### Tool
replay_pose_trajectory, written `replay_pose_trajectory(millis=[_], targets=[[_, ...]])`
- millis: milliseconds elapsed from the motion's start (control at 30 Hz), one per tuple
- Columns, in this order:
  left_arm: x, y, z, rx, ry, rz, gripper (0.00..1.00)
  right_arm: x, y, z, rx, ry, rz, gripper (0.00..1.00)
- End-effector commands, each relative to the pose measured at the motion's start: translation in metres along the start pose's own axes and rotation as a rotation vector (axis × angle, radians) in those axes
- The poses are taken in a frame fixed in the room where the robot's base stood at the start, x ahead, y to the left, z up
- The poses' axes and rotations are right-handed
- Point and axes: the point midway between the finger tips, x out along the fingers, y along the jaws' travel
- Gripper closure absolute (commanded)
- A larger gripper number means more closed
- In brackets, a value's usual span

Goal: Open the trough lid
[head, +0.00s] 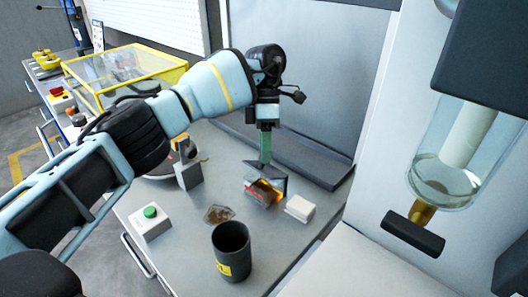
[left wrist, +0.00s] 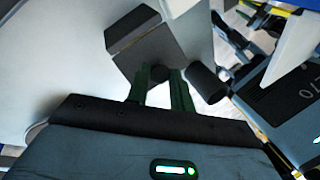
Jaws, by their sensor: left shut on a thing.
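The trough (head: 258,193) is a small dark box on the grey bench, with orange and yellow showing at its front. Its dark lid (head: 270,172) looks tilted up at the back, though the gripper partly covers it. My left gripper (head: 265,160) points down at the lid with its green fingers close together. In the left wrist view the fingers (left wrist: 160,85) lie on either side of a small dark knob (left wrist: 158,73) by a dark box-like part (left wrist: 148,40). The exact grip is partly hidden. My right gripper does not show.
A dark cup (head: 231,255) with a yellow label, a white block (head: 299,208), a small brown heap (head: 218,214) and a green-button box (head: 150,221) stand around the trough. A glass cylinder with a black-handled valve (head: 413,232) hangs at the right. A grey panel rises behind.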

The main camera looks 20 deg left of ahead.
Motion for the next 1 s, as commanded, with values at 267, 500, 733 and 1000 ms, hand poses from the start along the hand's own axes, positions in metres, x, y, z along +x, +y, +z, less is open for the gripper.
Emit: replay_pose_trajectory(millis=[267, 500, 733, 1000], targets=[[-0.0009, 0.0012, 0.0016, -0.009, 0.023, -0.021, 1.00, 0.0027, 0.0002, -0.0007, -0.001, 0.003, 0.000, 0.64], [-0.0013, 0.0011, 0.0017, -0.009, 0.026, -0.023, 1.00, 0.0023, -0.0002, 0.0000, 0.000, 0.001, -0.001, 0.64], [-0.0013, 0.0012, 0.0016, -0.009, 0.026, -0.023, 0.72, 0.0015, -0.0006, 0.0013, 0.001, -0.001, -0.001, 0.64], [-0.0013, 0.0012, 0.0017, -0.009, 0.025, -0.022, 0.56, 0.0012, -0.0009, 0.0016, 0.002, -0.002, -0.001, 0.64]])
